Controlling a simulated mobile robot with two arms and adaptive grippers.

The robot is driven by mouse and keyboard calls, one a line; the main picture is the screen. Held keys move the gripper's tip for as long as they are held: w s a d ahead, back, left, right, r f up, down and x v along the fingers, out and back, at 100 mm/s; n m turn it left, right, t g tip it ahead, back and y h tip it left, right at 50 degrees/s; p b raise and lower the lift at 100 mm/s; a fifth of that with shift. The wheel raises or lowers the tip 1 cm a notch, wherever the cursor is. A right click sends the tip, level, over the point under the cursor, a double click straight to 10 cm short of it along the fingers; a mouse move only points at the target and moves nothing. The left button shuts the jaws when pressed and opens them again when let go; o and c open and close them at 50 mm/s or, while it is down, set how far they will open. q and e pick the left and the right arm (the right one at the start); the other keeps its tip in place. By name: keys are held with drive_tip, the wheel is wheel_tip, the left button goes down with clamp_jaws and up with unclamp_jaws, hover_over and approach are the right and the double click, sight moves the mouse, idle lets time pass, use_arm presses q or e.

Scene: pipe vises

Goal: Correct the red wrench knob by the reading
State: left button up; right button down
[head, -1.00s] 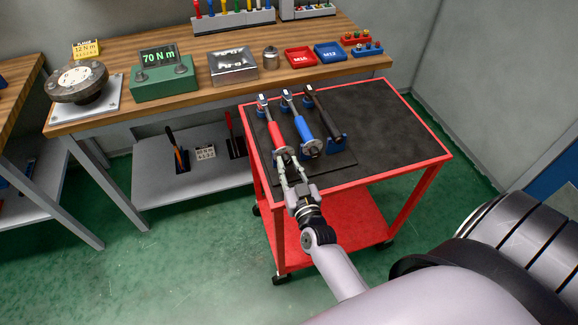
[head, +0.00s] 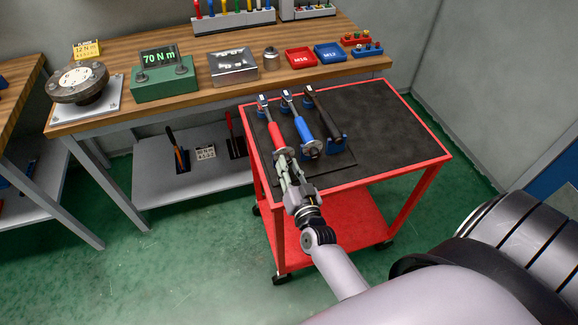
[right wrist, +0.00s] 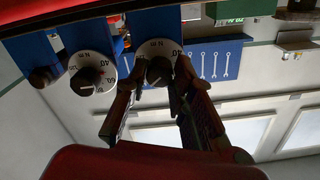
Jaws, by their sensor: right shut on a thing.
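The red wrench (head: 275,133) lies in a rack on the black cart top, leftmost of three wrenches. My right gripper (head: 285,160) is at its near end. In the right wrist view the fingers (right wrist: 157,80) are shut on the dark red wrench knob (right wrist: 159,68), one on each side. The white dial around this knob shows "N m" and a 40 at its right; the fingers cover part of it. A green tester (head: 164,82) on the bench reads 70 N m. My left gripper is in neither view.
The blue wrench (head: 303,128) and black wrench (head: 323,112) lie close to the right of the red one. The right side of the cart top (head: 390,125) is clear. A round dial device (head: 80,80) stands on the bench (head: 210,95) near a yellow 12 N m sign (head: 88,49).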

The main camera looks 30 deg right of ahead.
drive_tip(key=m, duration=0.3)
drive_tip(key=shift+m, duration=2.2)
drive_tip(key=c, duration=1.3)
unclamp_jaws()
drive_tip(key=shift+c, duration=0.2)
drive_tip(key=v, duration=1.2)
